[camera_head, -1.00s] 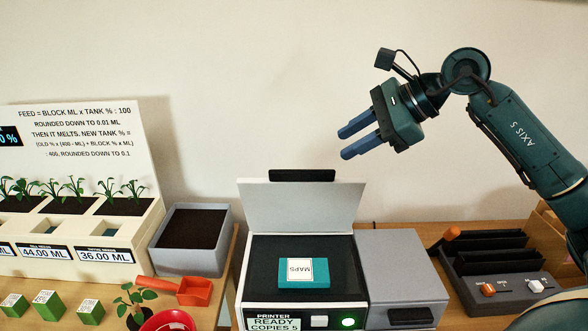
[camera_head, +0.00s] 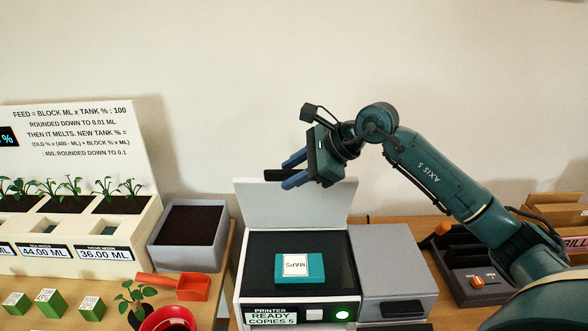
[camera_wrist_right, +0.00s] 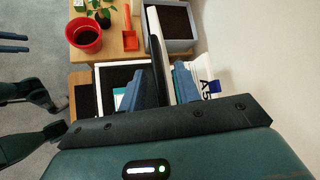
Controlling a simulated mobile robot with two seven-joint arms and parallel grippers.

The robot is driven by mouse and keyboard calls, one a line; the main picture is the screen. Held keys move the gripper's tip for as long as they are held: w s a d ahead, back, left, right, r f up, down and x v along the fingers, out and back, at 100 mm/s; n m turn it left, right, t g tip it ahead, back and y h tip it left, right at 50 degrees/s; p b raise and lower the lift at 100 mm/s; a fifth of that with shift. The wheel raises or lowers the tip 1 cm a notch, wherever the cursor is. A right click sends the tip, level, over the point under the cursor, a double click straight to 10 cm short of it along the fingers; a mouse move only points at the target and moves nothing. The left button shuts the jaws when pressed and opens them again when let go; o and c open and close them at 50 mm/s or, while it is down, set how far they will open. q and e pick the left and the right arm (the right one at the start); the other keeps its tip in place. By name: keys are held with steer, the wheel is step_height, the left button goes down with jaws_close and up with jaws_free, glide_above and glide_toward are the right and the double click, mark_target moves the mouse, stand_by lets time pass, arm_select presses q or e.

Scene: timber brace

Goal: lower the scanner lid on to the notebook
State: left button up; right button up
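The scanner lid (camera_head: 296,204) stands raised at the back of the printer, with a black handle (camera_head: 280,174) along its top edge. In the wrist view, the black handle (camera_wrist_right: 158,50) shows between the spread fingers (camera_wrist_right: 160,88); contact is not clear. My left gripper is out of the head view; blue finger-like parts show at the wrist view's left edge, their opening unclear.
A grey unit (camera_head: 388,272) adjoins the printer's right side. A dark tray with switches (camera_head: 472,275) is further right, under my right arm. A soil box (camera_head: 190,234), orange scoop (camera_head: 185,286) and red pot (camera_head: 168,320) are left. The wall is close behind.

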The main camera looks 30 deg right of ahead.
jaws_close()
stand_by(0.6)
